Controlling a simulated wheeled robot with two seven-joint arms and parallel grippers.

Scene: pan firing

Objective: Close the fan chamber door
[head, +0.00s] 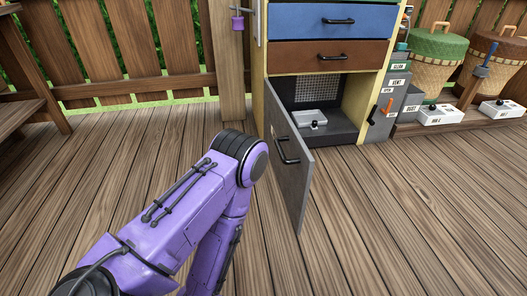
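The grey fan chamber door (303,190) hangs open at the bottom of the cabinet. It is swung outward from the left side and points toward me, with a black bar handle (288,152) on its face. The fan chamber (345,120) behind it is exposed, with a mesh grille (317,88) at its back and a white box with a dark knob (310,121) inside. My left arm's purple links rise from the bottom left and bend just left of the door, with a gap between. Neither gripper is visible.
Above the chamber are a brown drawer (330,55) and a blue drawer (330,20), both shut. A grey labelled panel with an orange lever (388,106) stands at the right. Baskets (436,62) and white boxes (440,115) stand farther right. The plank floor (420,220) at right is clear.

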